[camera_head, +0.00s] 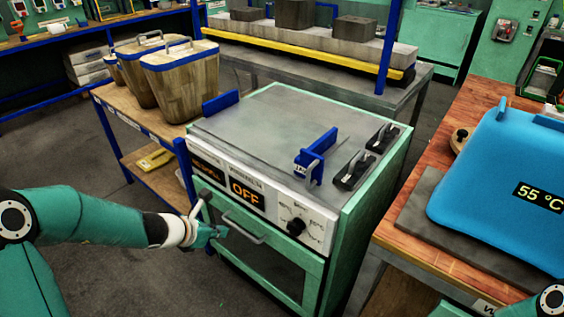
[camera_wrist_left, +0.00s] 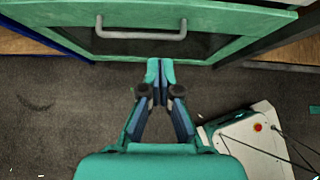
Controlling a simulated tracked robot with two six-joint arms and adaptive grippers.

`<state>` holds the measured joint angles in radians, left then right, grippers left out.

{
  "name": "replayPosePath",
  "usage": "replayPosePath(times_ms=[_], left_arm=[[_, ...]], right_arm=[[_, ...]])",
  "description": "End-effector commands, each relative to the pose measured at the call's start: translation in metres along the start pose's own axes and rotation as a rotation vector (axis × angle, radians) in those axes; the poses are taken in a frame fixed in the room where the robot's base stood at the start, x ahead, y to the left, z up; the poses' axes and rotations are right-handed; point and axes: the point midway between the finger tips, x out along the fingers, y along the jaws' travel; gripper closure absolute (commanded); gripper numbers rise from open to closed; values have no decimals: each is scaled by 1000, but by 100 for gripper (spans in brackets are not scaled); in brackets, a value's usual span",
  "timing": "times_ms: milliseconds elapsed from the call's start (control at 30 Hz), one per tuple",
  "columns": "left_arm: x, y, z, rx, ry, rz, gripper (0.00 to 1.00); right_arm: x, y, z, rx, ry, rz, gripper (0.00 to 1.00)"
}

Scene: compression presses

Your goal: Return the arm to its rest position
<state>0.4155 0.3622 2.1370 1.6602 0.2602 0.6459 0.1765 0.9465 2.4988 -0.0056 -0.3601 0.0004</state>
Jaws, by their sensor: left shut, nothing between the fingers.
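My left arm comes in from the left in the head view. Its gripper (camera_head: 217,233) is at the front of the green press cabinet (camera_head: 340,230), left of the door handle (camera_head: 243,229). In the left wrist view the gripper (camera_wrist_left: 160,66) has its fingertips together, with nothing between them. The fingertips appear below the handle (camera_wrist_left: 140,34) in that picture and apart from it. The cabinet door appears shut. A part of my right arm shows at the lower right of the head view, but its gripper is out of view.
A wooden shelf table with baskets (camera_head: 180,75) stands left of the cabinet. A wooden table (camera_head: 490,130) with a blue lid-like panel (camera_head: 510,180) reading 55 °C stands at the right. The cabinet's display (camera_head: 247,195) reads OFF. Dark floor (camera_head: 120,255) lies open in front.

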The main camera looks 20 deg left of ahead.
Motion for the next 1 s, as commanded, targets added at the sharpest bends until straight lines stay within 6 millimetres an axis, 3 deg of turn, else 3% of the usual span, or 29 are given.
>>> replayPosePath(times_ms=[167,267,367,533,600,700,800,1000], left_arm=[[14,-18,-3,13,15,-43,100],[35,-49,-19,28,59,-117,100],[54,-96,-53,130,144,-234,100],[63,-181,-149,581,324,-504,100],[58,-204,-186,826,357,-616,100],[50,-225,-226,1173,343,-753,100],[45,-237,-250,1479,277,-854,100],[45,-250,-262,1953,69,-920,100]], right_arm=[[0,0,0,0,0,0,100],[0,0,0,0,0,0,100],[0,0,0,0,0,0,100],[0,0,0,0,0,0,100],[0,0,0,0,0,0,100],[0,0,0,0,0,0,100],[0,0,0,0,0,0,100],[0,0,0,0,0,0,100]])
